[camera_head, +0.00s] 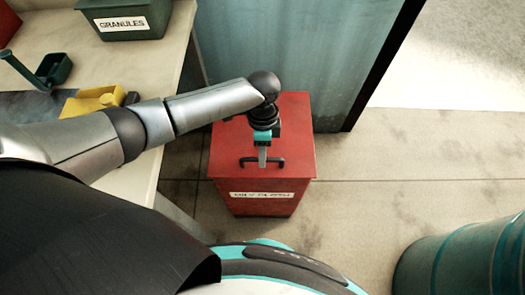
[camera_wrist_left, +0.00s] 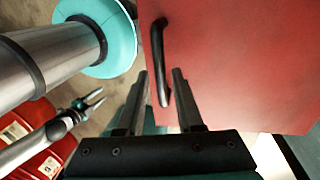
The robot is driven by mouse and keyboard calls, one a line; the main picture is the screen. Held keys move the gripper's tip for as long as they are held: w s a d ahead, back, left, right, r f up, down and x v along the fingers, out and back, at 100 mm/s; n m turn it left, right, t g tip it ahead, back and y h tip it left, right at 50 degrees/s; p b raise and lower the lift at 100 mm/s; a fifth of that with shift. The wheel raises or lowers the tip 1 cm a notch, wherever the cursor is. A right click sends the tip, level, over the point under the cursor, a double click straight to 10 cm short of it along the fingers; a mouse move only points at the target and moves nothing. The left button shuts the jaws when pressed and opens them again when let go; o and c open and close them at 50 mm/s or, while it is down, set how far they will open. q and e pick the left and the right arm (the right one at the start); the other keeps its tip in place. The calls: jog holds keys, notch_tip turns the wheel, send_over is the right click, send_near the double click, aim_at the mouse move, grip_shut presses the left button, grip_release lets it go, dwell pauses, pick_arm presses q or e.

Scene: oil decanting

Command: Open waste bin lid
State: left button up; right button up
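The red waste bin (camera_head: 220,158) stands on the floor with its lid lying flat and shut. A white label (camera_head: 262,195) is on its front; its lettering is hard to read. A black bar handle (camera_head: 278,162) sits on the lid near the front edge. My left gripper (camera_head: 263,163) reaches down over the handle. In the left wrist view, my left gripper (camera_wrist_left: 160,90) has its fingers apart, with the handle (camera_wrist_left: 159,45) running between them; I cannot tell contact. My right gripper (camera_wrist_left: 97,98) shows small in that view, fingers apart and empty. It is outside the head view.
A teal panel (camera_head: 300,50) stands behind the bin. A teal drum (camera_head: 470,260) is at lower right. Floor right of the bin is clear.

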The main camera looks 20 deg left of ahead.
pick_arm(q)
grip_shut()
dwell(1.1)
